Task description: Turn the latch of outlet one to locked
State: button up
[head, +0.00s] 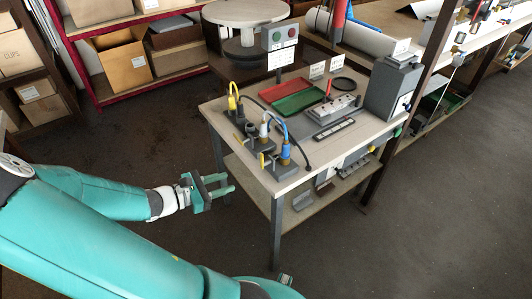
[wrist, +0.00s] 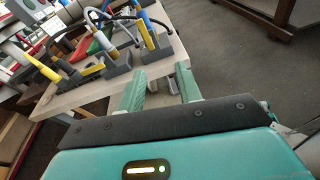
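A row of grey outlet blocks stands along the left edge of the workbench (head: 222,104). The near block (head: 282,171) holds a blue plug (head: 285,152) and has a yellow lever (head: 262,160) on its left side. I cannot tell which one is outlet one or read the latch positions. My gripper (head: 231,184) is open and empty, left of the bench's near corner and apart from the outlets. In the wrist view its fingers (wrist: 160,86) are spread below the outlet blocks.
Red (head: 284,87) and green (head: 299,100) trays, a grey box (head: 393,87) and a two-button panel (head: 279,36) stand farther back on the bench. Cables loop above the outlets. Shelves with cardboard boxes (head: 124,65) stand behind. Floor left of the bench is clear.

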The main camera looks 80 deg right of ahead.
aim_at(261, 156)
jog(key=s+d+h, duration=0.1)
jog(key=s+d, duration=0.2)
jog(key=d, duration=0.1)
jog(key=s+d+r+n, duration=0.1)
jog(key=s+d, duration=0.2)
jog(key=d, duration=0.2)
jog(key=s+d+n+h, duration=0.1)
jog(key=s+d, duration=0.3)
jog(key=shift+d+r+g+h, duration=0.3)
jog(key=shift+g, duration=0.1)
jog(key=shift+c, duration=0.2)
grip_shut()
